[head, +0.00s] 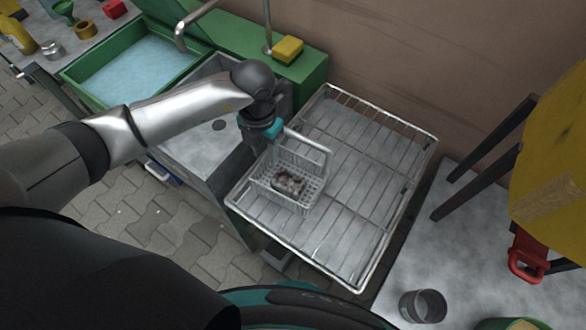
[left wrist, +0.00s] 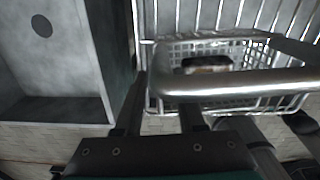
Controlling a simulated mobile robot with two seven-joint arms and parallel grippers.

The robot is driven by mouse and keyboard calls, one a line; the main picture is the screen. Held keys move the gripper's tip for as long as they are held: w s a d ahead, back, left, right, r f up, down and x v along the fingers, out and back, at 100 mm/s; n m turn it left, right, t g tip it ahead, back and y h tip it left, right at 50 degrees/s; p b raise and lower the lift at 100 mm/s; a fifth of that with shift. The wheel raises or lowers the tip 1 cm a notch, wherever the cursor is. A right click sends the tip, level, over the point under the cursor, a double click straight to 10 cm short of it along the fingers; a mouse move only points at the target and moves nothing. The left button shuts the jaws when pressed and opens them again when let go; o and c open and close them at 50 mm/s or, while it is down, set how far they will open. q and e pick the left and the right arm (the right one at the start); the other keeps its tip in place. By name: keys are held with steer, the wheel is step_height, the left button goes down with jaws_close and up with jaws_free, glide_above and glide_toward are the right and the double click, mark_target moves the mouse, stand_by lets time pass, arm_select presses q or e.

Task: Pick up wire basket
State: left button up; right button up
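The grey wire basket (head: 312,192) stands upright on a wire rack (head: 375,165), with a raised handle and a small brown-and-whitish thing (head: 289,184) inside. My left gripper (head: 262,146) is at the basket's upper left side in the head view. In the left wrist view, the fingers of the left gripper (left wrist: 160,102) are apart, with the left end of the basket (left wrist: 275,98) showing in the gap. The basket's handle bar crosses close in front of the right finger. I cannot tell whether either finger touches the basket. My right gripper is not in view.
A sink basin (head: 205,150) and a green tub of water (head: 140,65) lie left of the rack. A yellow sponge (head: 289,49) sits on the green ledge behind. A metal cup (head: 423,305) stands on the right counter, near a yellow object (head: 555,170). The rack's right side is clear.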

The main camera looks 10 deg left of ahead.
mark_target(268, 167)
arm_select(q)
step_height(268, 167, down, 4)
steer(key=shift+w+f+b, duration=0.15)
steer(key=shift+f+b, duration=0.05)
steer(key=shift+b, duration=0.2)
jaws_close()
stand_by(1.2)
